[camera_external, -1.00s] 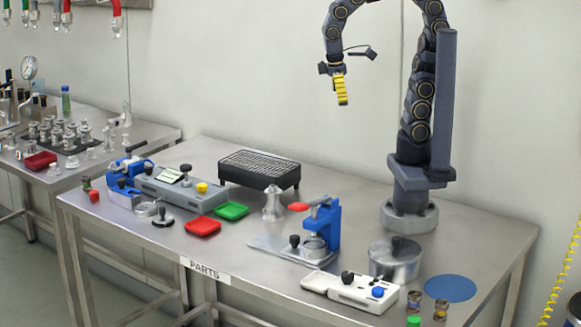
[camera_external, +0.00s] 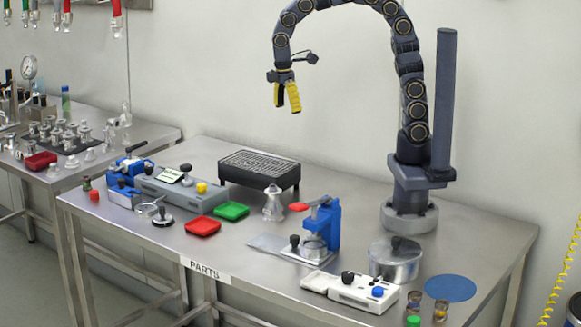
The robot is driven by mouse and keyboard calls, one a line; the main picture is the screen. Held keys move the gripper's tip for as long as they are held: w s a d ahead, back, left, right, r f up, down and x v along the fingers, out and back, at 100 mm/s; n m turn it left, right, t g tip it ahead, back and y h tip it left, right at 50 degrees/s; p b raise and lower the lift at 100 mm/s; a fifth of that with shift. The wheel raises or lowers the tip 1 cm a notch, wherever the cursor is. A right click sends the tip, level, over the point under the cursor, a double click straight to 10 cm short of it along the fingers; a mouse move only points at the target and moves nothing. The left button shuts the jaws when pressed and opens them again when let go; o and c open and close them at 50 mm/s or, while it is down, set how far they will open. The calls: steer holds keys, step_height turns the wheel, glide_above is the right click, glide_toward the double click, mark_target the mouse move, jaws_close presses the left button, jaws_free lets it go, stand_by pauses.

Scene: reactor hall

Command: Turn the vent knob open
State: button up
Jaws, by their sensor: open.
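No knob carries a readable vent label, so I cannot tell which one is the vent knob. The long grey unit (camera_external: 185,191) at the table's left has a black knob (camera_external: 186,168) and a yellow knob (camera_external: 202,187) on top. The white box (camera_external: 345,292) at the front has a black knob (camera_external: 347,277) and a blue knob (camera_external: 378,292). My gripper (camera_external: 287,107) has yellow fingers spread open and pointing down. It is empty, high above the back of the table and apart from every knob.
A black grated box (camera_external: 259,169) stands at the back. Red (camera_external: 203,227) and green (camera_external: 231,211) trays lie in the middle. A blue press (camera_external: 327,224), a moka pot (camera_external: 273,204) and a lidded metal pot (camera_external: 395,262) stand up from the table. The back right tabletop is fairly clear.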

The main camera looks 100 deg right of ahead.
steer(key=w+d+f+n, duration=0.2)
steer(key=w+d+f, duration=0.1)
steer(key=w, duration=0.4)
steer(key=n+t, duration=0.1)
steer(key=n, duration=0.4)
glide_above(202, 184)
steer(key=f, duration=1.5)
steer(key=shift+a+f, duration=0.1)
steer(key=shift+a, duration=0.1)
steer(key=shift+d+f, duration=0.1)
steer(key=shift+f, duration=0.3)
step_height(202, 184, down, 7)
steer(key=shift+f, duration=0.1)
jaws_close()
